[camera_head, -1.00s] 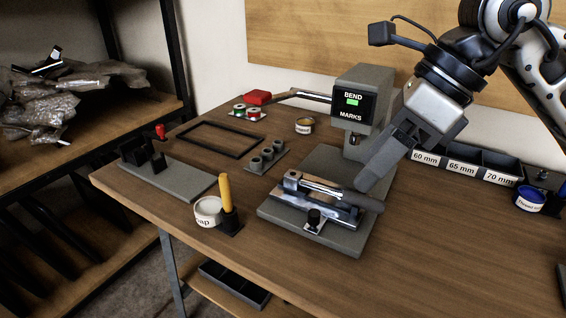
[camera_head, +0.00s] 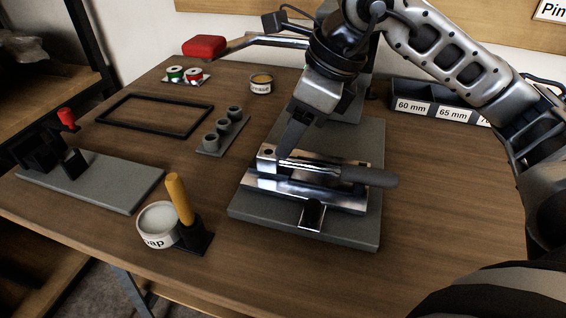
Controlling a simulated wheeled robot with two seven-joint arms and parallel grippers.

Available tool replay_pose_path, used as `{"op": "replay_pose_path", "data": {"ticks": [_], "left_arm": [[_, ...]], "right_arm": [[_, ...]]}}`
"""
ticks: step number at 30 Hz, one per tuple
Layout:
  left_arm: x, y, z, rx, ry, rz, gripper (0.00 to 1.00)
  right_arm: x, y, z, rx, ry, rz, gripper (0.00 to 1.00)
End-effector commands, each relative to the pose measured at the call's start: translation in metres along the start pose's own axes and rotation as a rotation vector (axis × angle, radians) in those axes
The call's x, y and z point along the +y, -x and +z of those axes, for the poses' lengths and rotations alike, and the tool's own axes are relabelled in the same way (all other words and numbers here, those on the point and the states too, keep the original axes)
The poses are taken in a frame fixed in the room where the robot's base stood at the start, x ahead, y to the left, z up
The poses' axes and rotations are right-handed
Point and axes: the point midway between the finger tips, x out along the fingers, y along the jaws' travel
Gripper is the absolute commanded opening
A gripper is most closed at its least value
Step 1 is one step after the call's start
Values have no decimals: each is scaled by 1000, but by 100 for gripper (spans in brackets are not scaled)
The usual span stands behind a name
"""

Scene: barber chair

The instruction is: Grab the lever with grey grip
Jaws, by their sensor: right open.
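The lever's grey grip (camera_head: 368,177) points right from a shiny metal bending fixture (camera_head: 275,188). The fixture sits on a grey base plate (camera_head: 258,217) on the wooden bench. The bright lever rod runs left from the grip across the fixture. My right gripper (camera_head: 290,142) is open and comes down from above, over the rear left part of the fixture near the rod's left end. It is up and left of the grey grip and apart from it. Its fingers overlap in this view, and I cannot tell whether the tips touch the fixture. My left gripper is out of view.
A soap tin (camera_head: 158,226) and a yellow-handled tool (camera_head: 179,197) stand left of the fixture. A red-knobbed jig (camera_head: 90,180), black frame (camera_head: 153,115) and grey cups (camera_head: 222,127) lie further left. Labelled bins (camera_head: 432,108) stand behind. The bench right of the fixture is clear.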

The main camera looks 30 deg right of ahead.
Motion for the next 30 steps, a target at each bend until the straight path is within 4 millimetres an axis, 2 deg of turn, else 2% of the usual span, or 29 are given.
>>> {"op": "replay_pose_path", "data": {"ticks": [5, 12, 22, 28, 30], "left_arm": [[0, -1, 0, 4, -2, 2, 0], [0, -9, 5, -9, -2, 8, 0], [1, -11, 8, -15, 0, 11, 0], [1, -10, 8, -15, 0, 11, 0], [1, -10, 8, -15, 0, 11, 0]], "right_arm": [[1, -14, -3, 2, 0, 2, 55], [2, -49, -7, 0, 1, 3, 55], [1, -55, -6, -1, 1, 0, 55], [1, -55, -6, -1, 0, 0, 0], [1, -54, -6, -4, 1, -1, 0]]}}
